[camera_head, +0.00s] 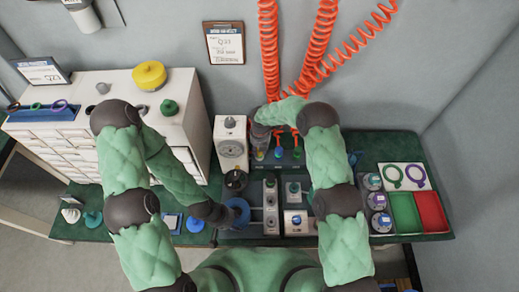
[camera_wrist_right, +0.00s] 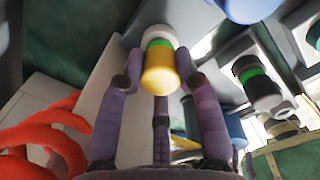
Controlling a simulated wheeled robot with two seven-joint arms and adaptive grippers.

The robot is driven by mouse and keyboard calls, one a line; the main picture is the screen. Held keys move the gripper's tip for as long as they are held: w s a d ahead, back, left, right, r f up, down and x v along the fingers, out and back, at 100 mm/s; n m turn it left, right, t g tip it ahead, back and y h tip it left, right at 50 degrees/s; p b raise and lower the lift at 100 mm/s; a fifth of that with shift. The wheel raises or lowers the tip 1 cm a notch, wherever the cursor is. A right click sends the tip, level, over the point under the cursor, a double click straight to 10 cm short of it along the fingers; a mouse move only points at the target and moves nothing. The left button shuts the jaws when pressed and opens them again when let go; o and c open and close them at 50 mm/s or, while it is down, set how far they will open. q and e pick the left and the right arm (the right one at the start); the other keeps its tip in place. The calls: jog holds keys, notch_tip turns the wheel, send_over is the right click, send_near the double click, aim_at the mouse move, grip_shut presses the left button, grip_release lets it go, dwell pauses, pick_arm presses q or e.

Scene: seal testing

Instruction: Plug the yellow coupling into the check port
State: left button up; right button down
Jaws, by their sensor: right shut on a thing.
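The yellow coupling (camera_wrist_right: 160,72), with a green band and a pale end, sits between the fingers of my right gripper (camera_wrist_right: 160,62) in the right wrist view. The gripper is shut on it. In the head view my right gripper (camera_head: 260,132) is at the back of the bench, by the coiled hoses, just above a yellow piece (camera_head: 259,155). My left gripper (camera_head: 224,212) is low over the bench beside a blue round part (camera_head: 238,212); its fingers are too small to read. I cannot tell which fitting is the check port.
Orange coiled hoses (camera_head: 270,50) hang behind my right gripper. A white gauge unit (camera_head: 231,150) stands left of it. Grey fixture blocks (camera_head: 270,205) stand in front. Green (camera_head: 404,212) and red (camera_head: 430,212) trays lie right. A white drawer cabinet (camera_head: 130,95) stands left.

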pick_arm(q)
jog(key=shift+w+f, duration=0.15)
jog(key=shift+w, duration=0.05)
pick_arm(e)
jog(key=c, duration=0.8)
grip_release()
pick_arm(q)
jog(key=shift+w, duration=0.1)
pick_arm(e)
notch_tip(320, 180, up, 12)
jog(key=shift+d, duration=0.2)
jog(key=shift+r, duration=0.1)
